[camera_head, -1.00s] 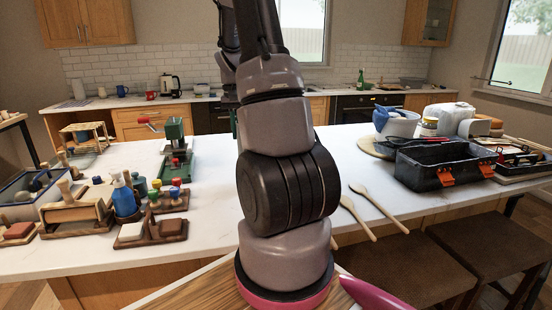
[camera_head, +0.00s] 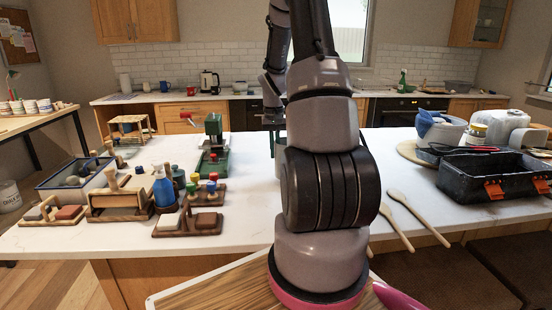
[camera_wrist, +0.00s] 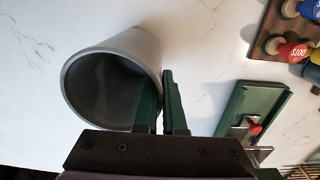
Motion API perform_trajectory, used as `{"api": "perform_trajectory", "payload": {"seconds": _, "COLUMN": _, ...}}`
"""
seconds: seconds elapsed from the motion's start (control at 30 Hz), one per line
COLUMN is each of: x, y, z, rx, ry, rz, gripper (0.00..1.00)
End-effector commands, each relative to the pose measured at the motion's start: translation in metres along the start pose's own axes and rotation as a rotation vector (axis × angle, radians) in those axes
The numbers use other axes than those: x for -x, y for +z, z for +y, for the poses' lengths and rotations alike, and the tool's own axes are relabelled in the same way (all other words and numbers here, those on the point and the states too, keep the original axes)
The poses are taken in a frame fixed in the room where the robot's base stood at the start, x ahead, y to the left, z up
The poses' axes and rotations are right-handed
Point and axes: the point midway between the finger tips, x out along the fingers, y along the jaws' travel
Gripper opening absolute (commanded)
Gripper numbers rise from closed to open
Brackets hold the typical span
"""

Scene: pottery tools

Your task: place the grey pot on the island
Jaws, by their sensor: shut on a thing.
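The grey pot (camera_wrist: 112,80) shows in the wrist view with its open mouth toward the camera. My gripper (camera_wrist: 161,80) is shut on the pot's wall, with one green finger inside the rim and the other outside. The white marble-look island top (camera_wrist: 205,35) lies beyond the pot. I cannot tell whether the pot touches it. In the head view the island (camera_head: 110,240) spans the middle, and my arm hides most of the gripper and pot.
A green press-like tool (camera_head: 213,150) and a stamp rack (camera_head: 190,222) stand left of my arm. Wooden spoons (camera_head: 418,218) and a black toolbox (camera_head: 492,175) lie to the right. The top between rack and arm is clear.

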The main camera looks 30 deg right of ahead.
Motion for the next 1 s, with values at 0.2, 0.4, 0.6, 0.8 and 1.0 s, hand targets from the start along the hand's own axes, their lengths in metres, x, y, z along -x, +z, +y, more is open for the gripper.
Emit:
{"api": "perform_trajectory", "payload": {"seconds": 0.2, "x": -0.025, "y": 0.001, "z": -0.001, "rx": 0.0, "ry": 0.0, "rz": -0.002, "gripper": 0.0}}
{"api": "perform_trajectory", "payload": {"seconds": 0.4, "x": -0.024, "y": 0.0, "z": -0.001, "rx": -0.001, "ry": 0.0, "rz": -0.001, "gripper": 0.0}}
{"api": "perform_trajectory", "payload": {"seconds": 0.6, "x": -0.027, "y": 0.001, "z": -0.001, "rx": -0.001, "ry": 0.0, "rz": -0.002, "gripper": 0.34}}
{"api": "perform_trajectory", "payload": {"seconds": 0.8, "x": -0.027, "y": 0.0, "z": -0.001, "rx": -0.001, "ry": 0.0, "rz": -0.002, "gripper": 0.37}}
{"api": "perform_trajectory", "payload": {"seconds": 1.0, "x": -0.023, "y": 0.0, "z": -0.001, "rx": -0.001, "ry": 0.0, "rz": 0.0, "gripper": 0.37}}
